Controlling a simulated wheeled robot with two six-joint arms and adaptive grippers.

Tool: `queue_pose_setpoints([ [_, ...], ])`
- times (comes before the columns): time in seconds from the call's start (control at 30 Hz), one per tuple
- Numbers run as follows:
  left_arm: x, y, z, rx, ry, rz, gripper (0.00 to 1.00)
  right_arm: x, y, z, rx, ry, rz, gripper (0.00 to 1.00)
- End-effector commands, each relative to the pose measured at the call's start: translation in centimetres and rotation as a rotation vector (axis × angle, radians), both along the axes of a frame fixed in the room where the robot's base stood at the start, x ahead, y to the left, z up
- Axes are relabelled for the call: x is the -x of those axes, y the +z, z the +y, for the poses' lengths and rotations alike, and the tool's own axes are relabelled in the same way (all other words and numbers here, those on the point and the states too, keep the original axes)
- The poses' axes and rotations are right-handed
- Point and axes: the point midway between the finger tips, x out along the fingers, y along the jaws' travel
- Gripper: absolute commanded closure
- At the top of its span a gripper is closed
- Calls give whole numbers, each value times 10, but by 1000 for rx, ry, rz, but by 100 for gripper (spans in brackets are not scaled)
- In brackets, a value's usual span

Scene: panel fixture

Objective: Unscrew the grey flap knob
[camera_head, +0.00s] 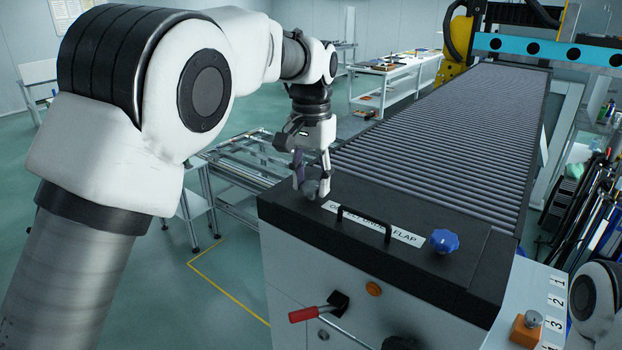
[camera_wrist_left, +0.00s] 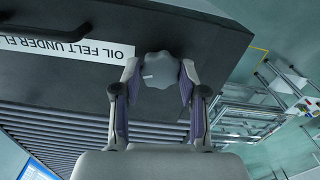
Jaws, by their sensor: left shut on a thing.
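The grey flap knob (camera_head: 311,189) sits at the left end of the black flap (camera_head: 400,262). In the left wrist view the grey knob (camera_wrist_left: 160,70) is lobed, with a small white mark, and lies between the fingertips. My left gripper (camera_head: 312,182) comes down from above and is shut on the knob; in the left wrist view its fingers (camera_wrist_left: 158,80) touch it on both sides. A blue lobed knob (camera_head: 444,241) stands at the right part of the flap. My right gripper is out of view; a piece of my right arm shows at the lower right.
A black handle (camera_head: 364,224) rises from the flap beside a white label (camera_head: 405,236). A red-handled lever (camera_head: 318,310) juts from the front panel. An orange block with a grey knob (camera_head: 526,329) is on the numbered ledge at right. A roller conveyor (camera_head: 440,130) extends behind.

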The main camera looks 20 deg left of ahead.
Motion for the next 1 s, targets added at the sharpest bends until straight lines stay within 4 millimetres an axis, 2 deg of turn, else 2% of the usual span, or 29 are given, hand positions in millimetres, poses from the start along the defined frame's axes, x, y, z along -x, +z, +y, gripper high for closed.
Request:
queue_pose_setpoints([
  [1.0,0,0,0,0,962,-1,93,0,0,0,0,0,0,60],
])
